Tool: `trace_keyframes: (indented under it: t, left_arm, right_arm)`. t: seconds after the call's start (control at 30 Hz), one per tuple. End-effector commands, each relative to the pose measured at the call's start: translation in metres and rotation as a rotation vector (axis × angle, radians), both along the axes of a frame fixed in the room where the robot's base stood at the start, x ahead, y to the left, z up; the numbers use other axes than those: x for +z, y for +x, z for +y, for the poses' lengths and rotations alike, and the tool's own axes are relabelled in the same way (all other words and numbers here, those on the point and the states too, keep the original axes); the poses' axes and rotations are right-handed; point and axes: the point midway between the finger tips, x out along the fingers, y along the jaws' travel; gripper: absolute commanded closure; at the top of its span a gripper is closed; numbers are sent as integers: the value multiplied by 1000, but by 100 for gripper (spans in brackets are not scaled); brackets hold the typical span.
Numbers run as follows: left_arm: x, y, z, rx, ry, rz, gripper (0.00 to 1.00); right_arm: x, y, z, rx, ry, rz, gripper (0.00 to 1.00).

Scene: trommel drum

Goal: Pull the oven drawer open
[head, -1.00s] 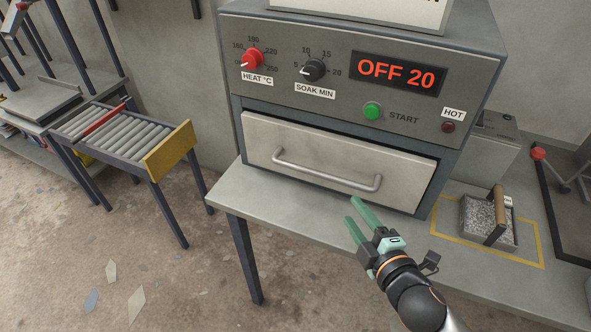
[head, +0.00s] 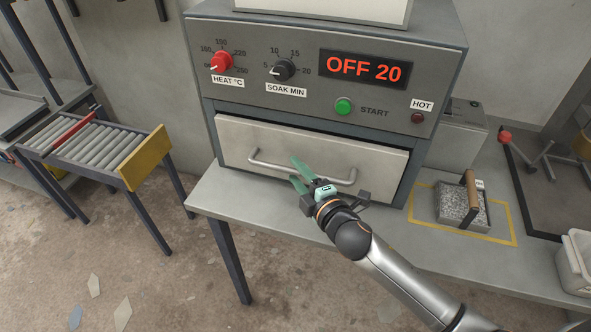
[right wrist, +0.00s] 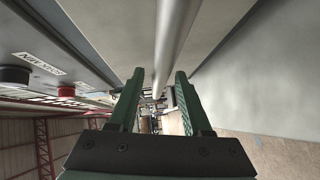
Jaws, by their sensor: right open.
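The oven drawer (head: 380,166) is a pale metal front, shut or nearly so, in the lower part of the grey oven (head: 300,115) in the head view. Its bar handle (head: 262,164) runs across the front. My right gripper (head: 295,170) is open at the handle's middle, and its fingers cover part of the bar. In the right wrist view the handle (right wrist: 172,40) runs away from the camera between the two green fingers (right wrist: 157,95). I cannot tell whether they touch it. My left gripper is not in view.
The oven stands on a grey table (head: 215,196). A tray of grey granules (head: 460,208) with a wooden handle sits inside a yellow outline at right. A roller conveyor (head: 95,150) stands at left. Floor in front is mostly clear.

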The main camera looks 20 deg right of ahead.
Motion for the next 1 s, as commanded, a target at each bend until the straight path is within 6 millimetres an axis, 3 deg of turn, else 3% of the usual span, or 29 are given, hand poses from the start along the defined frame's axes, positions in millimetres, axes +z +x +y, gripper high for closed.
trace_keyframes:
  t: [0.43,0.87,1.0]
  left_arm:
    - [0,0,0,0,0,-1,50]
    - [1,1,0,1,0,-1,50]
    - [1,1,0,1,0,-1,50]
  right_arm:
    - [-2,11,2,0,1,1,51]
    - [-2,10,2,0,0,1,98]
    - [-2,10,2,0,0,1,100]
